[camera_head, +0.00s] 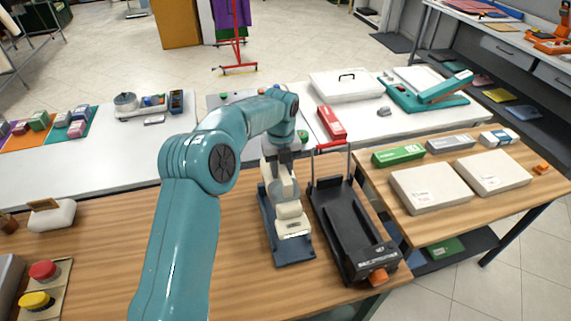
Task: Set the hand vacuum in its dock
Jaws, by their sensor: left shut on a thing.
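The white and grey hand vacuum (290,212) is over a flat dark blue tray (295,252) on the wooden bench. My left gripper (280,168) is above the vacuum's rear end and shut on it; the wrist partly hides the grip. I cannot tell whether the vacuum touches the tray. Just right of it is a long black cradle (345,222), which looks like the dock. It has a raised red-topped bar at its far end and an orange block at its near end. The cradle is empty. My right gripper is not in view.
A wooden table (418,228) at right holds white boxes (432,187) and a green box (398,155). The white counter behind holds a red box (331,122) and a teal press (428,90). Red and yellow buttons (42,270) are at lower left. The bench left of the tray is largely clear.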

